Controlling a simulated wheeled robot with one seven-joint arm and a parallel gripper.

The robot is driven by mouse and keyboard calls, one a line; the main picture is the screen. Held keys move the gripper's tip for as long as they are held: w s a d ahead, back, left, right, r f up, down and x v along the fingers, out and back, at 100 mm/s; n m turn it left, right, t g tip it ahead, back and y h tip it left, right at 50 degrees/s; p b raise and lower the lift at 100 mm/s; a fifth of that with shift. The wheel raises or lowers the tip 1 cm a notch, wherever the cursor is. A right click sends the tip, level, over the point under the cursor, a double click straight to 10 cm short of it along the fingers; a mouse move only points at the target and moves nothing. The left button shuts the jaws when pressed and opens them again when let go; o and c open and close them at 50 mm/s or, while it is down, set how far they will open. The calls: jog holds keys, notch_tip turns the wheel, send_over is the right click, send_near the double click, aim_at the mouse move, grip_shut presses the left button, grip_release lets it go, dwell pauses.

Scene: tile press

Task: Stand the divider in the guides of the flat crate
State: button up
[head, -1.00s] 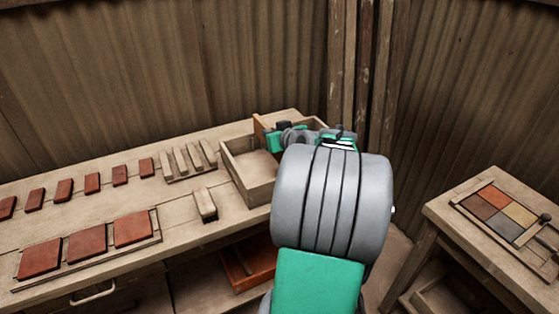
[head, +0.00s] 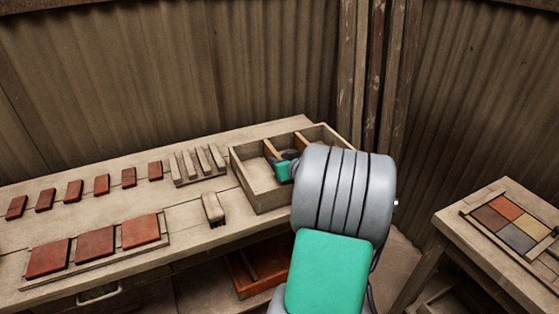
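The flat crate (head: 272,202) is an open wooden box at the right end of the long bench. Two thin orange-brown upright pieces show inside it: one at the left (head: 270,149), close to my gripper, and one farther right (head: 303,141). I cannot tell for sure which is the divider or whether either is seated in guides. My gripper (head: 284,166), green and dark grey, is low over the crate, just right of and below the left piece. My arm hides its fingertips and the crate's front right part, so grip or contact does not show.
A wooden brush (head: 213,208) lies left of the crate. A rack of pale bars (head: 198,164), small red tiles (head: 101,184) and large red tiles (head: 94,244) lie farther left. A reddish tray (head: 258,268) is below the bench. A side table (head: 475,196) with coloured tiles stands right.

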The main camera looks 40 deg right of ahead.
jog(key=shift+o, duration=0.4)
jog(key=shift+r, duration=0.2)
jog(key=shift+s+r, duration=0.1)
jog(key=shift+s, duration=0.25)
jog(key=v, duration=1.1)
jog(key=shift+s+a, duration=0.1)
jog(key=shift+a, duration=0.15)
jog(key=shift+c, duration=0.3)
